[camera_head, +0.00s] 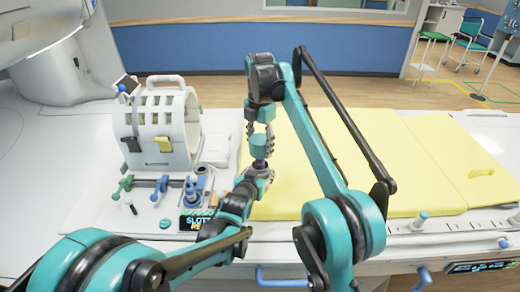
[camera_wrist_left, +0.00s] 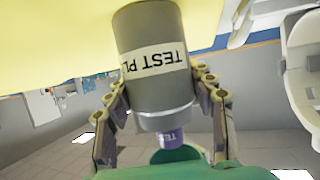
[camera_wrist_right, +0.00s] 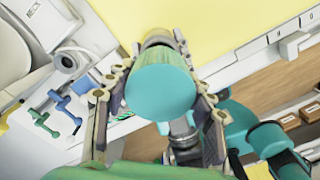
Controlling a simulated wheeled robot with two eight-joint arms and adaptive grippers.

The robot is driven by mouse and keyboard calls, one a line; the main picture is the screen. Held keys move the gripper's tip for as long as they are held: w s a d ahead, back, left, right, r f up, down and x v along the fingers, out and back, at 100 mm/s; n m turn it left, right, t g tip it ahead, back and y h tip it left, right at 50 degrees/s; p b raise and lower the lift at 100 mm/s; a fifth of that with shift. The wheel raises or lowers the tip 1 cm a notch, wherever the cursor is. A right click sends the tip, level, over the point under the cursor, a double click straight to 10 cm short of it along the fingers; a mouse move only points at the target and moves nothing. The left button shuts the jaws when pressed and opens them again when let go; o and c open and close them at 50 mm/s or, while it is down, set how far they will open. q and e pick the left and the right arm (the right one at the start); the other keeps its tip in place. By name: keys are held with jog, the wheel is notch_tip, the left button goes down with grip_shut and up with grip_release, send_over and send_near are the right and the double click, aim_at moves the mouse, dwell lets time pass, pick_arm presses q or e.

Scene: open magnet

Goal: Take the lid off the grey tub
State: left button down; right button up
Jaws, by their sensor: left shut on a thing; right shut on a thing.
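The grey tub (camera_wrist_left: 155,85) has a pale label reading "TEST PL…" and shows large in the left wrist view. My left gripper (camera_head: 258,176) is shut around the tub's sides, above the table by the yellow mat. My right gripper (camera_head: 261,133) is just above, shut on the teal lid (camera_head: 262,146). The lid fills the middle of the right wrist view (camera_wrist_right: 160,92). A purple piece (camera_head: 260,163) shows between lid and tub; in the left wrist view the purple piece (camera_wrist_left: 172,138) is lettered and sticks out of the tub's end. The lid is apart from the tub's rim.
A white cage-like coil (camera_head: 160,130) with a top handle stands left on the table. Blue and green clamps (camera_head: 160,187) and a dark "SLOT" sign (camera_head: 195,222) lie in front of it. The yellow mat (camera_head: 420,160) is clear to the right.

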pick_arm(q)
jog(key=shift+c, duration=2.4)
grip_release()
